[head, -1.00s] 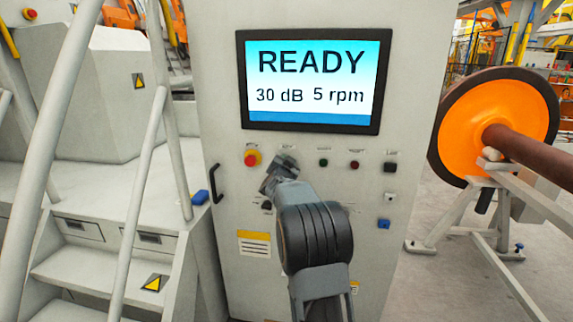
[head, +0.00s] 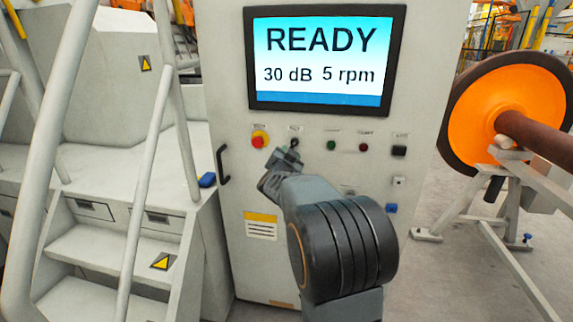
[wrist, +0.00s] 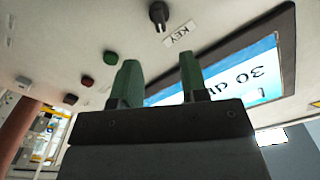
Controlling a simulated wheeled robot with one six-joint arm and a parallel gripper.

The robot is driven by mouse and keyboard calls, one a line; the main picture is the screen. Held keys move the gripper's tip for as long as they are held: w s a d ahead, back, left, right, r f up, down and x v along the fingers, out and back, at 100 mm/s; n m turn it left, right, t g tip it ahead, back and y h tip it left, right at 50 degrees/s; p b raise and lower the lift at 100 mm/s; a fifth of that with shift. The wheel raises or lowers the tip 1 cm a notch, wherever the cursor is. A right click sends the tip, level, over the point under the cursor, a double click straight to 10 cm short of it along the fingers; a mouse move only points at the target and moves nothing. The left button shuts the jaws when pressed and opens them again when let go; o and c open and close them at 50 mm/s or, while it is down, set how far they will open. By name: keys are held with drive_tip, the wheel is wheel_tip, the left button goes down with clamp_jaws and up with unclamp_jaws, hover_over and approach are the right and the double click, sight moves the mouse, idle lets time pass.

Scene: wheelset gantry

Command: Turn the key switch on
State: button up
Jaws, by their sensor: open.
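The key switch is a small black knob (head: 294,142) on the grey control cabinet, between the red emergency button and the green button. In the wrist view the key switch (wrist: 158,14) shows at the top, beside an upside-down KEY label (wrist: 179,34). My gripper (wrist: 158,62) is open, its two green fingers apart with nothing between them. In the wrist picture the key switch lies beyond the fingertips, roughly in line with the gap. In the head view my gripper (head: 284,156) is just below and left of the key switch, and my wrist partly hides its fingers.
A red emergency button (head: 259,140) sits left of the key, and green (head: 331,146) and red (head: 364,148) buttons sit right. The screen (head: 325,60) above reads READY, 30 dB, 5 rpm. A handle (head: 222,165) and stairs stand left; an orange wheel (head: 490,115) stands right.

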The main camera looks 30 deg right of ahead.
drive_tip(key=shift+v, duration=2)
drive_tip(key=shift+f, duration=0.1)
